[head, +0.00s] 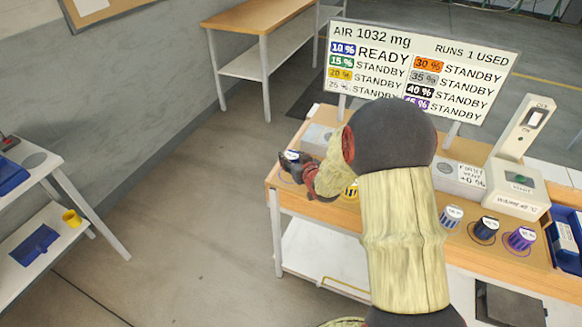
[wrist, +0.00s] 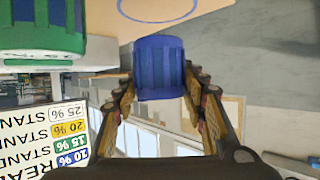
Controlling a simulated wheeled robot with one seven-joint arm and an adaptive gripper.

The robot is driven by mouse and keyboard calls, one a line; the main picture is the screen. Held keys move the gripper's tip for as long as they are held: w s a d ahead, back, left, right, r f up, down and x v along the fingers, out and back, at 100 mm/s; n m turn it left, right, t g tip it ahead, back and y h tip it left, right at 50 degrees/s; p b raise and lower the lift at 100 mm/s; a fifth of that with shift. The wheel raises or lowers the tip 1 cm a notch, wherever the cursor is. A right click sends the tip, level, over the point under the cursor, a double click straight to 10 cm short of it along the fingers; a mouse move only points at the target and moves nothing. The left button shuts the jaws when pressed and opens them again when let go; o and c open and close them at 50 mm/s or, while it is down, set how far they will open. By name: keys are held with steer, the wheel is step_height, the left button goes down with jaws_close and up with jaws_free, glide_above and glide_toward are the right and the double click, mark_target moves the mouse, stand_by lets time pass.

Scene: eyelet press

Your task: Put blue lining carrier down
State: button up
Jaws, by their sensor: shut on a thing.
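The blue lining carrier (wrist: 160,68) is a ribbed blue cup between the fingers of my gripper (wrist: 160,100), which is shut on it. In the wrist view, which looks upside down, a blue ring outline (wrist: 157,8) on the wooden bench top shows beyond the carrier, apart from it in the picture. In the head view my gripper (head: 298,168) is at the bench's left end, with the blue carrier's pale top (head: 292,155) just showing. My arm hides part of the bench. The carrier's exact height above the bench cannot be told.
A green carrier (wrist: 45,28) stands close beside the held one. A yellow carrier (head: 350,193) is partly hidden by my arm. Grey (head: 452,216), black (head: 487,228) and purple (head: 521,238) carriers stand to the right. The status board (head: 420,70) rises behind.

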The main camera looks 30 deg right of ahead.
steer(key=shift+w+f, duration=0.2)
steer(key=shift+w+f+b, duration=0.2)
steer(key=shift+f+b, duration=0.7)
steer(key=shift+f, duration=0.85)
steer(key=shift+f, duration=0.2)
steer(key=o, duration=1.3)
steer(key=shift+r, duration=0.15)
